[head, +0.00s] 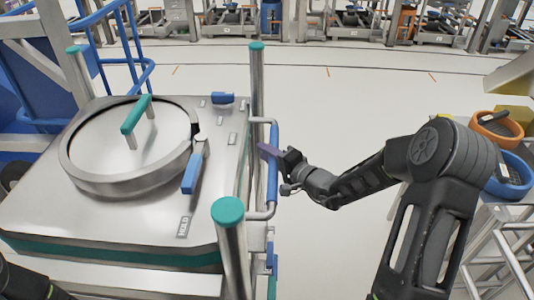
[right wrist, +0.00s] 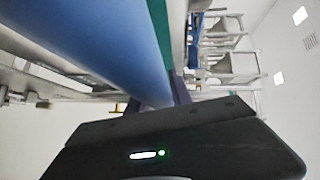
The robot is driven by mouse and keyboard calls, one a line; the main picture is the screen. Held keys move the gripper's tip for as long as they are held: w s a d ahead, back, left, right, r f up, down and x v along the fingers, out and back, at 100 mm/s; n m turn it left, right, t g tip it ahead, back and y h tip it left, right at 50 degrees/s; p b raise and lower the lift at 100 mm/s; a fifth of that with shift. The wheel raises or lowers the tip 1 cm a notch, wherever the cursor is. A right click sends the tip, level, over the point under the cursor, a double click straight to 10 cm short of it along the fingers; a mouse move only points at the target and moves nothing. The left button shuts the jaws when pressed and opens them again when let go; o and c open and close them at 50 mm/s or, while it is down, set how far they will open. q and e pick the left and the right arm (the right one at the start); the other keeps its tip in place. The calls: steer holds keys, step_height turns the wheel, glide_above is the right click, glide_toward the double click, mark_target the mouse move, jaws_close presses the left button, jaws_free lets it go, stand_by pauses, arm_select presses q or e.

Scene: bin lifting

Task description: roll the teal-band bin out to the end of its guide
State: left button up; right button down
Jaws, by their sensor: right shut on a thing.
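The bin (head: 110,220) is a steel box with a teal band (head: 110,250) along its front side, at the left of the head view. Its round lid (head: 130,145) has a teal handle. A blue push bar (head: 272,165) stands upright at its right side. My right gripper (head: 270,152) is shut on this bar from the right. In the right wrist view the blue bar (right wrist: 95,45) runs diagonally to the jaws, which are partly hidden. My left gripper is not in view; only a dark piece of my arm shows at the lower left.
Steel posts with teal caps (head: 228,210) stand at the bin's corners. A blue lever (head: 192,172) sits on its top by a HOLD label. A blue rail frame (head: 100,60) is behind left. Orange and blue round containers (head: 497,125) are at the right. Pale floor (head: 330,110) lies open beyond.

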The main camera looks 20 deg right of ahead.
steer(key=shift+d+f, duration=0.1)
steer(key=shift+s+d+f+b, duration=0.2)
steer(key=shift+d+b, duration=0.35)
steer(key=shift+b, duration=0.45)
steer(key=shift+d, duration=0.15)
steer(key=shift+s+d+r, duration=0.2)
steer(key=shift+d, duration=0.05)
steer(key=c, duration=1.3)
jaws_free()
steer(key=shift+s+d, duration=0.2)
steer(key=shift+d, duration=0.05)
steer(key=shift+o, duration=0.8)
steer(key=shift+a, duration=0.1)
steer(key=shift+w+a+r, duration=0.1)
steer(key=shift+a, duration=0.05)
steer(key=b+v, duration=0.1)
steer(key=v, duration=0.7)
